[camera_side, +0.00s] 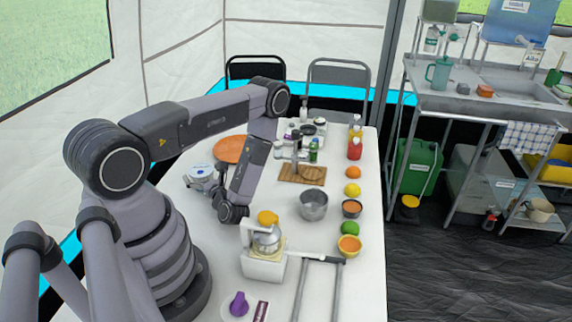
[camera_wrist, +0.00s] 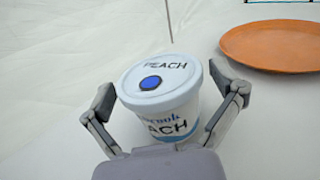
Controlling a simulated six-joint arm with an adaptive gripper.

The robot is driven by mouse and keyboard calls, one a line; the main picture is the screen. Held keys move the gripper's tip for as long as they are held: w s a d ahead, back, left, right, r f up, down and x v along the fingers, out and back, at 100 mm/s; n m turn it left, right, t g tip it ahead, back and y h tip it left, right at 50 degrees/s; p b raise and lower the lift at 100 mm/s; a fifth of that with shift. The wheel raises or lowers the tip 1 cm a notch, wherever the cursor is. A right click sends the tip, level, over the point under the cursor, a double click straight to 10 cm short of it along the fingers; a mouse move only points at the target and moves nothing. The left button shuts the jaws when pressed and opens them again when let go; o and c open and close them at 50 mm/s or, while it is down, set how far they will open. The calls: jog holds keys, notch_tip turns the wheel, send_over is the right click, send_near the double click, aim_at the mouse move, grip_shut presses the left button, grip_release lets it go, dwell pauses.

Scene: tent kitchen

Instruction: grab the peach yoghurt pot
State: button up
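The peach yoghurt pot (camera_wrist: 160,92) is a white tub with a lid marked PEACH and a blue spot. In the wrist view it stands upright on the white table, between the two fingers of my gripper (camera_wrist: 170,110). In the side view the pot (camera_side: 200,174) stands at the table's left, next to my gripper (camera_side: 215,185), which is partly hidden by my arm.
An orange plate (camera_wrist: 275,45) lies just behind and right of the pot. A cutting board (camera_side: 290,174), a metal pot (camera_side: 313,206) and a mixer (camera_side: 263,255) stand further right. Fruit lines the table's right side. Bare table lies left of the pot.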

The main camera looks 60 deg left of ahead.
jog(key=c, duration=0.8)
jog(key=shift+c, duration=0.2)
